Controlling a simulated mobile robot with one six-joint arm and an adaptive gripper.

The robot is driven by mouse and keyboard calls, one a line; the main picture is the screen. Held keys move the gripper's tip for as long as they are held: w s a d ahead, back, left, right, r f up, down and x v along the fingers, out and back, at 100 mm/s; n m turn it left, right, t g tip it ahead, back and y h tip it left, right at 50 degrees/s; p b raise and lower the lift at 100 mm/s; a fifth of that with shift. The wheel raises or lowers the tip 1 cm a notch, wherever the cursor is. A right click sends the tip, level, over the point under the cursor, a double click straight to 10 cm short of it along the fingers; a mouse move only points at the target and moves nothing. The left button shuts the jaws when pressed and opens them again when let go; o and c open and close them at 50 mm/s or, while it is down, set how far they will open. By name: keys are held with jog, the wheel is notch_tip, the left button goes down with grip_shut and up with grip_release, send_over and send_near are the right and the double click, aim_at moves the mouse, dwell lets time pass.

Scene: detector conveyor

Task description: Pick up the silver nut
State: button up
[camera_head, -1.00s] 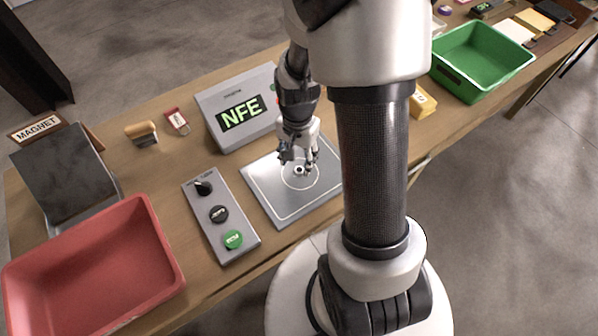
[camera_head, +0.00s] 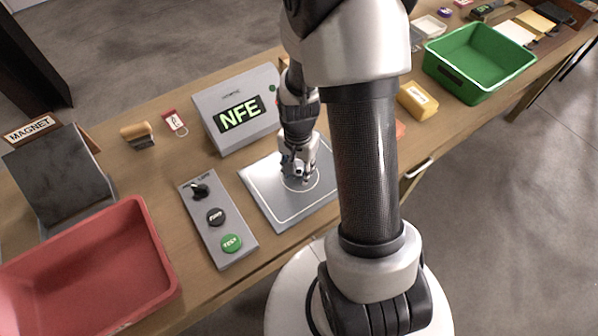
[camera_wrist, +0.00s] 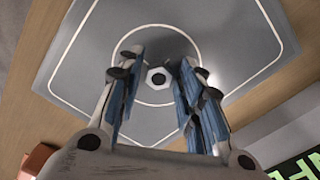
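The silver nut (camera_wrist: 159,78) lies on the grey plate (camera_wrist: 95,60), inside the white circle, in the wrist view. My gripper (camera_wrist: 158,82) is open, with its blue-padded fingers on either side of the nut and a gap on each side. In the head view my gripper (camera_head: 298,176) is low over the circle on the plate (camera_head: 262,203). The nut is hidden behind the fingers there.
The display box (camera_head: 240,112) reading NFE stands behind the plate. A button panel (camera_head: 216,220) lies left of it. A red bin (camera_head: 150,235) is at the left, a green bin (camera_head: 455,80) at the right, with a yellow block (camera_head: 418,100) nearer.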

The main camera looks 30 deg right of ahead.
grip_shut()
